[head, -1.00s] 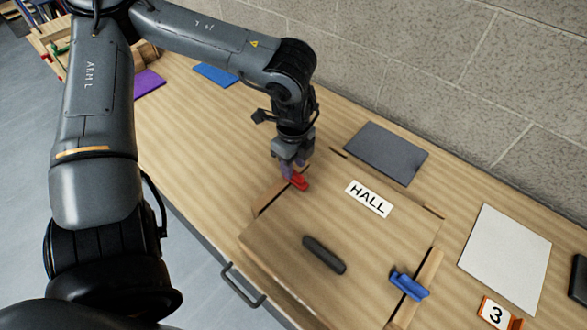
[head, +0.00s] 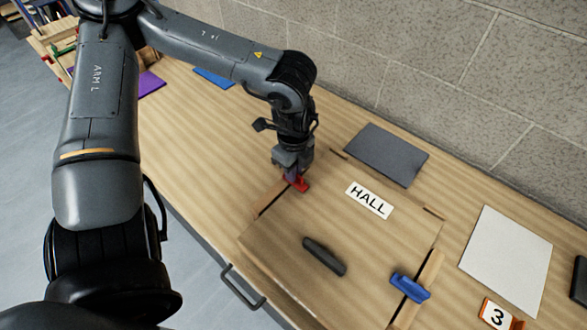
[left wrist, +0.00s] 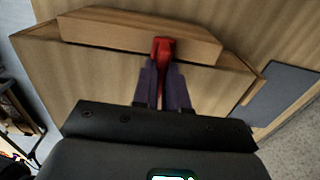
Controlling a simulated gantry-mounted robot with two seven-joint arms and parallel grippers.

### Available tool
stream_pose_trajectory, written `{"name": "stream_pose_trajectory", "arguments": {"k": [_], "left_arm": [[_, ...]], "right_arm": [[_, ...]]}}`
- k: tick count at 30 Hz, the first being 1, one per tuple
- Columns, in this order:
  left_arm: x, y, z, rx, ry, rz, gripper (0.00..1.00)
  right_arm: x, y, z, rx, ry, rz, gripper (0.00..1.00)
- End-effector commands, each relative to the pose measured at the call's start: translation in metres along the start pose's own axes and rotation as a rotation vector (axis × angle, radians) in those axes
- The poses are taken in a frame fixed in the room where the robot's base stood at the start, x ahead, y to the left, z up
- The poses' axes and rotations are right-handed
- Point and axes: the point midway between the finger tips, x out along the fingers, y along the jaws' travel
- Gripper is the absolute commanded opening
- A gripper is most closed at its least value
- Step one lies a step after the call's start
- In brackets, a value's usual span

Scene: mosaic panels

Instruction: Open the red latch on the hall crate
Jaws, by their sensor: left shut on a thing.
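The hall crate (head: 275,235) is a wooden box on the bench, with a lid marked HALL (head: 369,200) and a black handle (head: 324,256). The red latch (head: 301,185) sits on the crate's left edge. My left gripper (head: 292,180) is over it. In the left wrist view my left gripper (left wrist: 163,88) is shut on the red latch (left wrist: 164,49), whose top shows between the fingers. A blue latch (head: 410,287) sits on the crate's right edge. My right gripper is not in view.
A dark grey panel (head: 386,154) lies behind the crate by the block wall (head: 440,60). A white panel (head: 506,259) and a number 3 marker (head: 496,314) lie to the right. Blue (head: 214,77) and purple (head: 152,83) panels lie at the back left.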

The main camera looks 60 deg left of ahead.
Motion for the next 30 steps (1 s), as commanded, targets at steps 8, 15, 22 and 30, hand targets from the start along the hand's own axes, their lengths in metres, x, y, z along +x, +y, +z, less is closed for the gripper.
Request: {"name": "stream_pose_trajectory", "arguments": {"k": [8,15,22,30], "left_arm": [[0.000,0.001,0.000,0.043,0.000,-0.001,0.00],[0.000,0.003,0.000,0.181,-0.002,-0.002,0.00],[0.000,0.007,0.001,0.386,-0.001,-0.001,0.00],[0.000,0.011,0.003,0.643,0.000,-0.001,0.00]], "right_arm": [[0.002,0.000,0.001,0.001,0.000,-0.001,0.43],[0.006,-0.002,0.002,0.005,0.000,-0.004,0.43],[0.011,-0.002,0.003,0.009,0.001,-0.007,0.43],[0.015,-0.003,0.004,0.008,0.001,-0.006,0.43]]}}
